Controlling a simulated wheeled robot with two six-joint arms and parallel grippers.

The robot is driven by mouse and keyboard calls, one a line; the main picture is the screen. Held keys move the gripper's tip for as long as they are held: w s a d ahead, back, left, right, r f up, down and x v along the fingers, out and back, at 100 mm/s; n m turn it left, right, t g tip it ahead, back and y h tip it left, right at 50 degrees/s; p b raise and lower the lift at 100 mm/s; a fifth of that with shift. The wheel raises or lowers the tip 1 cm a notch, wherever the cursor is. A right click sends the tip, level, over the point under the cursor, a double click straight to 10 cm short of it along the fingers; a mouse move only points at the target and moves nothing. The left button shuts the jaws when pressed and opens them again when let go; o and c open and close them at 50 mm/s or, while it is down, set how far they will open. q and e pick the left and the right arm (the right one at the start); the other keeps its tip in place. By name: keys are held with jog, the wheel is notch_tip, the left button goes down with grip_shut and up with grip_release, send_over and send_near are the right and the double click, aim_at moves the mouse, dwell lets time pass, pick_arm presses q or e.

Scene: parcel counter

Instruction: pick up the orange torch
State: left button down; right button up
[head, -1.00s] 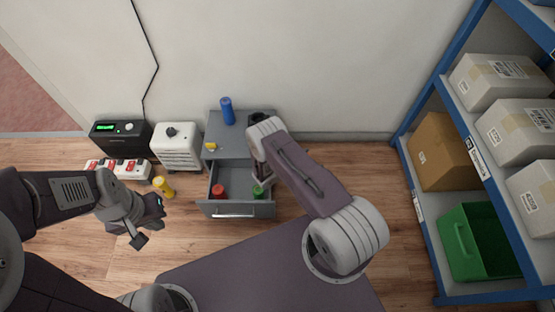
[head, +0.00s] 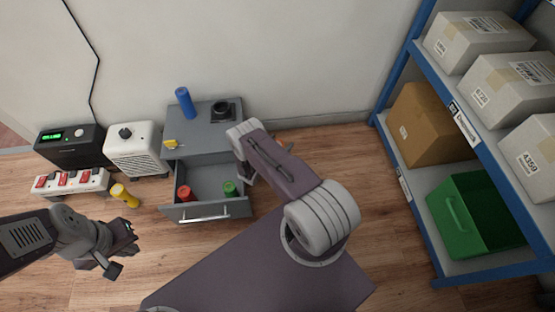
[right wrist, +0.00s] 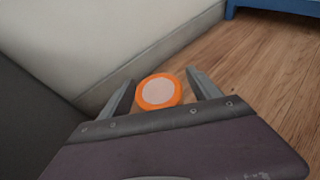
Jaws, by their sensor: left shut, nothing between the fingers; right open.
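The orange torch (right wrist: 160,92) shows in the right wrist view as a round orange rim with a pale face, seen end-on. It is between the two fingers of my right gripper (right wrist: 160,84), which are open, with a gap visible on each side. I cannot tell how far below the fingertips it is. My left gripper (head: 124,250) is shut and empty over the floor at the lower left, well away from the torch.
A grey cabinet (head: 208,140) with an open drawer stands left of my right arm; the drawer holds a red and a green item. A yellow torch-like item (head: 124,195) lies on the floor. Shelving (head: 420,195) is at right.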

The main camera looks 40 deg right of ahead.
jog(key=shift+w+d, duration=0.1)
jog(key=shift+d, duration=0.1)
grip_shut()
